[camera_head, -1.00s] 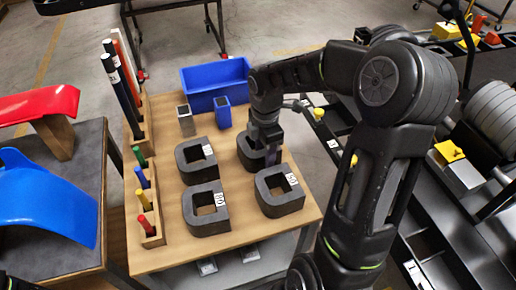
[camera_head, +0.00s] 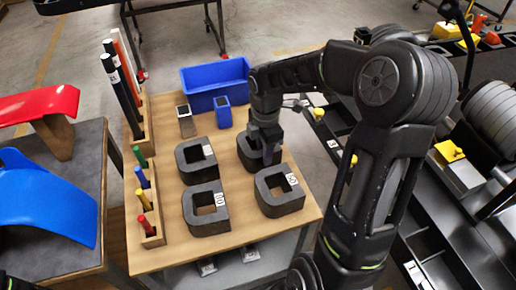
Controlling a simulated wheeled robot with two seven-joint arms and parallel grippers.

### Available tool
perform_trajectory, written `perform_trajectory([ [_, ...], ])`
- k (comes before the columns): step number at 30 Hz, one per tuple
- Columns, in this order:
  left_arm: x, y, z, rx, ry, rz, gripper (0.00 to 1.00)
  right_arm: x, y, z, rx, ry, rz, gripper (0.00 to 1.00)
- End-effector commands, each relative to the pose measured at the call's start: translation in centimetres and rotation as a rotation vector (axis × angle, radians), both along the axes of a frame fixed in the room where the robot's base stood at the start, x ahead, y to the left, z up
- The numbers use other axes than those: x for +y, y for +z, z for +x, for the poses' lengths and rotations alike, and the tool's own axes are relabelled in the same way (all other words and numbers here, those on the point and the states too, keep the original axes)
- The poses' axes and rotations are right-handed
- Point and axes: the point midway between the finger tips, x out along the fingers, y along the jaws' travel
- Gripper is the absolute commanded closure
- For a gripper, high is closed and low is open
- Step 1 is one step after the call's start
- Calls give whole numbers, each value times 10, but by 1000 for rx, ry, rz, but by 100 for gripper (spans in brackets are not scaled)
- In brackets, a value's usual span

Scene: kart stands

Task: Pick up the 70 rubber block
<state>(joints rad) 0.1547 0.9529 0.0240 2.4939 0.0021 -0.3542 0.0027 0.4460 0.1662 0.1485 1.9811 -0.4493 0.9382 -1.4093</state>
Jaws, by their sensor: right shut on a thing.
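Several dark grey rubber blocks with square holes stand on the wooden table (camera_head: 165,258) in the camera_head view. They are the far left block (camera_head: 184,166), the near left block (camera_head: 213,222), the near right block (camera_head: 282,204) and the far right block (camera_head: 249,158). White labels show on three; their numbers are too small to read surely. The far right block's label is hidden, so I cannot tell which is the 70. My right gripper (camera_head: 269,158) is shut on the far right block's wall, from above. The block appears to rest on the table. My left gripper is out of view.
A blue bin (camera_head: 201,79), a small blue holder (camera_head: 222,113) and a grey holder (camera_head: 185,122) stand at the table's back. Wooden racks with tall rods (camera_head: 128,95) and coloured handles (camera_head: 145,198) line its left edge. A dark rack (camera_head: 440,235) stands to the right.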

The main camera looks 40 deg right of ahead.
Motion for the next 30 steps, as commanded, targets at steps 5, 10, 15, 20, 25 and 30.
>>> perform_trajectory([
  [5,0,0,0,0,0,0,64,0,0,0,0,0,0,100],
  [10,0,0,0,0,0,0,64,0,0,0,0,0,0,100],
  [15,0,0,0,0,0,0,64,0,0,0,0,0,0,100],
  [20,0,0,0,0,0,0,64,0,1,1,-2,0,0,100],
  [25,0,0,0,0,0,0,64,0,1,1,-2,0,0,100],
  [30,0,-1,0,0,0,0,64,0,8,1,-3,1,-2,100],
])
